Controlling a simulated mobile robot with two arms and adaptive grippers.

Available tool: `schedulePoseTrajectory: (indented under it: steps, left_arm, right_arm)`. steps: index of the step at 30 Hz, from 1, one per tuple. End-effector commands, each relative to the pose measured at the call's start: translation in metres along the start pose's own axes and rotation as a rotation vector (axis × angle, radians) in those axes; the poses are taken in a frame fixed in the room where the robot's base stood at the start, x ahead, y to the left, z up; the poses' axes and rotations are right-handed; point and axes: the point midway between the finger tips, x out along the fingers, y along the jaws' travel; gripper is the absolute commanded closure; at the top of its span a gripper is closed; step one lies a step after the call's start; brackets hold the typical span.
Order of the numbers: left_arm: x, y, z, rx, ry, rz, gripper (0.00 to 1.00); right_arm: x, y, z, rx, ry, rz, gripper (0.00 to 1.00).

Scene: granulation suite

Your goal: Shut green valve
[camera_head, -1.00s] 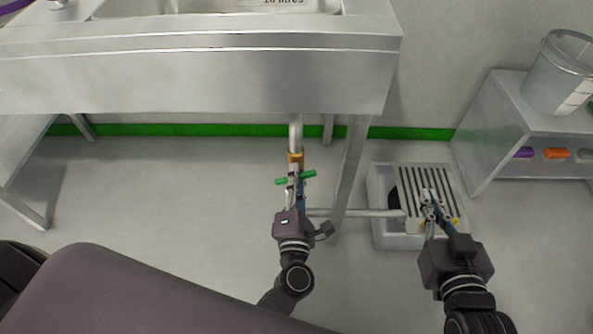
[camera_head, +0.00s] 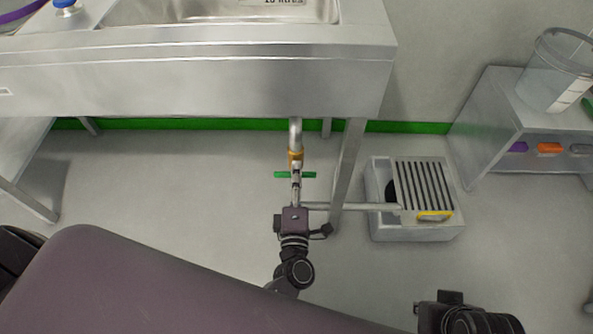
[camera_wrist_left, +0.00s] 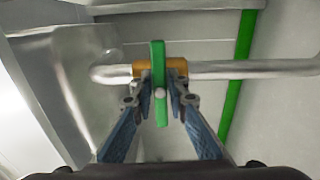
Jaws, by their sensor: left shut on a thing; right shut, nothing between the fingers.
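The green valve handle (camera_head: 283,174) sits on a brass-orange valve body (camera_head: 295,158) on the grey pipe (camera_head: 295,132) under the sink. The handle lies crosswise to the pipe in both views. In the left wrist view the green handle (camera_wrist_left: 159,55) stands between the two fingers of my left gripper (camera_wrist_left: 160,92). My left gripper (camera_head: 296,181) is shut on the handle in the head view, hiding its middle. Of my right arm only a dark wrist part shows at the bottom right of the head view; its fingers are out of sight.
A side pipe (camera_head: 360,206) runs right to a floor drain box (camera_head: 418,233) with a slatted grate (camera_head: 425,185) and a yellow handle (camera_head: 434,214). A table leg (camera_head: 349,170) stands close right of the valve. A grey cabinet (camera_head: 490,110) carries a clear bucket (camera_head: 553,75).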

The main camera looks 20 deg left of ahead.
Motion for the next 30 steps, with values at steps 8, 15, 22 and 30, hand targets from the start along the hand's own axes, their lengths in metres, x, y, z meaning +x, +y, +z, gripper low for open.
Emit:
schedulePoseTrajectory:
  steps: [8, 15, 22, 30]
  left_arm:
    - [-0.0007, -0.0016, 0.0007, 0.021, -0.002, -0.003, 1.0]
    - [-0.0007, -0.0018, 0.0006, 0.021, -0.002, -0.004, 1.0]
    - [-0.0005, -0.0014, 0.0005, 0.02, -0.001, -0.003, 0.69]
    - [-0.0012, -0.0008, 0.0002, 0.02, -0.001, -0.002, 0.69]
  right_arm:
    - [-0.0017, -0.0001, -0.0011, 0.0, 0.002, 0.0, 1.0]
    - [-0.0016, -0.0001, -0.001, 0.0, 0.002, 0.0, 1.0]
    - [-0.0016, -0.0002, -0.001, -0.001, 0.002, 0.0, 1.0]
    - [-0.0018, 0.0, -0.0025, 0.001, 0.006, -0.001, 1.0]
